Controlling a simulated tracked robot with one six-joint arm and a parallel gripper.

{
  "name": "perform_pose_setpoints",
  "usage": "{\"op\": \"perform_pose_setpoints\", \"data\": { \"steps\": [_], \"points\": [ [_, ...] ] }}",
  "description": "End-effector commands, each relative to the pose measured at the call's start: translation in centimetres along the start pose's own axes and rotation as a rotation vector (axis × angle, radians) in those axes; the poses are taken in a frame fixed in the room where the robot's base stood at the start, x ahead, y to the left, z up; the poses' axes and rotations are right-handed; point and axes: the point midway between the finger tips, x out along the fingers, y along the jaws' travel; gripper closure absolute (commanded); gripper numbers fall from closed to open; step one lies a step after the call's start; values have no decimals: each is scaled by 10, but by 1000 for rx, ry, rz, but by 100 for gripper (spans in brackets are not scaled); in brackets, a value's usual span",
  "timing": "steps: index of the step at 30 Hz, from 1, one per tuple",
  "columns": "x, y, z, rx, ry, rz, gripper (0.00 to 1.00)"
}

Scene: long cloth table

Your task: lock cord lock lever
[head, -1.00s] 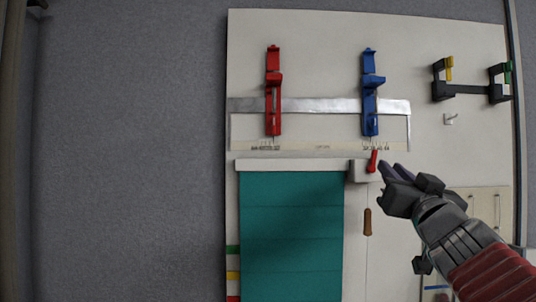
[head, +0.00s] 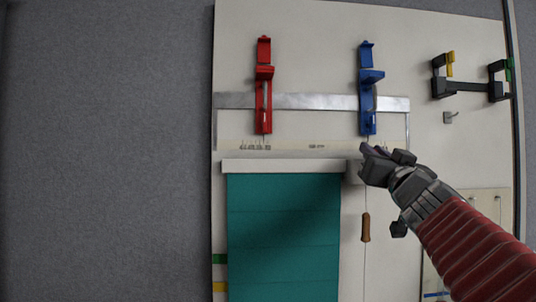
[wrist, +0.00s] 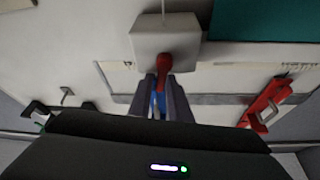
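The cord lock is a pale box (wrist: 165,40) with a short red lever (wrist: 165,66). In the wrist view the lever points down the picture, toward my gripper (wrist: 164,82). My two fingers stand apart on either side of the lever's end; whether they touch it is not clear. In the head view my gripper (head: 364,152) covers the lever and part of the box (head: 352,178). The cord (head: 366,262) hangs below with a brown wooden handle (head: 366,227).
A teal blind (head: 283,235) hangs left of the lock. Above are a metal rail (head: 312,103), a red clamp (head: 264,88) and a blue clamp (head: 368,90). A black bracket (head: 466,87) and a small hook (head: 450,118) are at upper right. Pale board (head: 320,40) surrounds them.

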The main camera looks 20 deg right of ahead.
Motion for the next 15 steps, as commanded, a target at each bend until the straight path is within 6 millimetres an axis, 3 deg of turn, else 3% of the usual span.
{"op": "perform_pose_setpoints", "data": {
  "steps": [4,12,15],
  "points": [
    [0,1,0,0,0,1,83],
    [0,1,0,-1,0,2,100],
    [0,1,0,-1,0,2,100]
  ]
}}
